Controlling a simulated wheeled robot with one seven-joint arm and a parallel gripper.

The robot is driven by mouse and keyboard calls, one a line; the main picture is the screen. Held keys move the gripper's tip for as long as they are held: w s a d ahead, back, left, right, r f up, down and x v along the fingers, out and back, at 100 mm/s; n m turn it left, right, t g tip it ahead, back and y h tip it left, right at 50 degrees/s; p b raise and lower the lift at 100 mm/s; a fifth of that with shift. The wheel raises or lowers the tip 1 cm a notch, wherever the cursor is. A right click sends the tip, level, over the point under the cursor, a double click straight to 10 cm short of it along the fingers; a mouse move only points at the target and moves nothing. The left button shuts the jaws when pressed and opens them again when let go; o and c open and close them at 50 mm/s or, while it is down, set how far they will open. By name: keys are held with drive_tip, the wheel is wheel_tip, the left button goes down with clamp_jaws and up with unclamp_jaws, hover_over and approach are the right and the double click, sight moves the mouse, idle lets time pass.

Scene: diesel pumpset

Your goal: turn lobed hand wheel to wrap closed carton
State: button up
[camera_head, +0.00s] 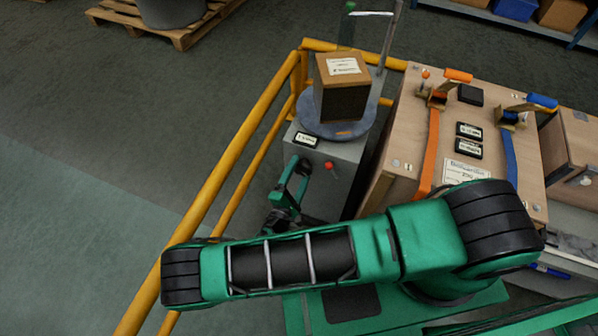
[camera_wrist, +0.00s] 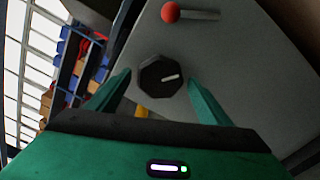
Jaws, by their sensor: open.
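The lobed hand wheel (camera_wrist: 160,76) is a dark knob with a white pointer line on a grey panel in the wrist view. My gripper (camera_wrist: 159,80) is open, with one green finger on each side of the wheel; I cannot tell whether they touch it. In the head view my gripper (camera_head: 292,184) is beside the grey cabinet (camera_head: 338,180), and I cannot make out the wheel there. The brown carton (camera_head: 341,98) looks closed, with a white label on top. It sits on the round grey turntable (camera_head: 311,119) above the cabinet.
A red ball-ended lever (camera_wrist: 171,13) is near the wheel; it also shows in the head view (camera_head: 328,165). A yellow rail (camera_head: 228,163) runs left of the cabinet. A wooden crate (camera_head: 405,136) with orange and blue straps stands to the right. Open floor lies left.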

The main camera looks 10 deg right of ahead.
drive_tip(key=v, duration=1)
drive_tip(key=shift+a, duration=0.15)
drive_tip(key=shift+s, duration=0.1)
idle(0.9)
drive_tip(key=w+d+n, duration=0.1)
drive_tip(key=w+n, duration=0.2)
drive_tip(key=n, duration=0.1)
drive_tip(key=w+d+n+h, duration=0.1)
drive_tip(key=w+d+n, duration=0.1)
drive_tip(key=n, duration=0.2)
drive_tip(key=w+d+n+g, duration=0.1)
drive_tip(key=w+d+n, duration=0.1)
drive_tip(key=n, duration=0.3)
drive_tip(key=shift+w+d+r+h, duration=0.15)
drive_tip(key=shift+w+h, duration=0.15)
drive_tip(key=shift+w, duration=0.55)
drive_tip(key=shift+c, duration=0.2)
drive_tip(key=c, duration=1)
